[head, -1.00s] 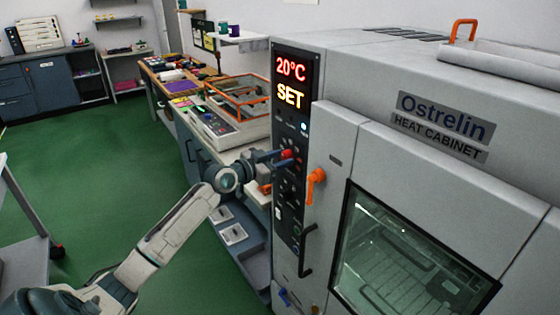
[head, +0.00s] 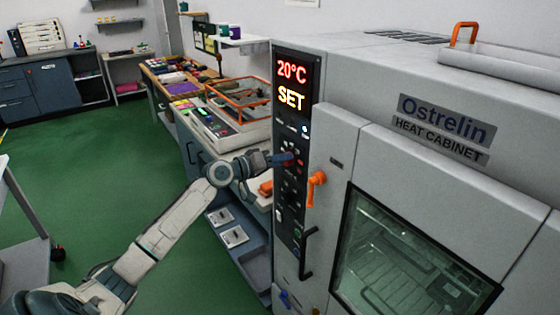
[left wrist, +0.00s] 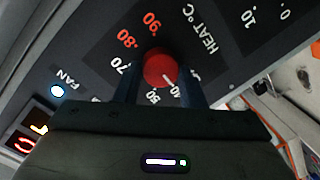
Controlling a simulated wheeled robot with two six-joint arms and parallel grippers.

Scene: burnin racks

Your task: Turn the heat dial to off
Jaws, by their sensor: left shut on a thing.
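The heat dial is a round red knob (left wrist: 160,68) on the dark control panel (head: 293,135) of the grey heat cabinet. In the left wrist view, numbers and "HEAT °C" surround it, and its white mark points toward the 40. My left gripper (head: 284,160) is at the panel; in the left wrist view its two fingers (left wrist: 162,88) stand on either side of the knob and are shut on it. In the head view the gripper largely hides the dial. The display (head: 291,82) reads 20°C and SET. My right gripper is in neither view.
The orange door handle (head: 317,187) sticks out just right of the panel. A black handle (head: 309,250) is lower down. A workbench with an orange-framed box (head: 240,92) stands left of the cabinet. Green floor (head: 95,180) is open at left.

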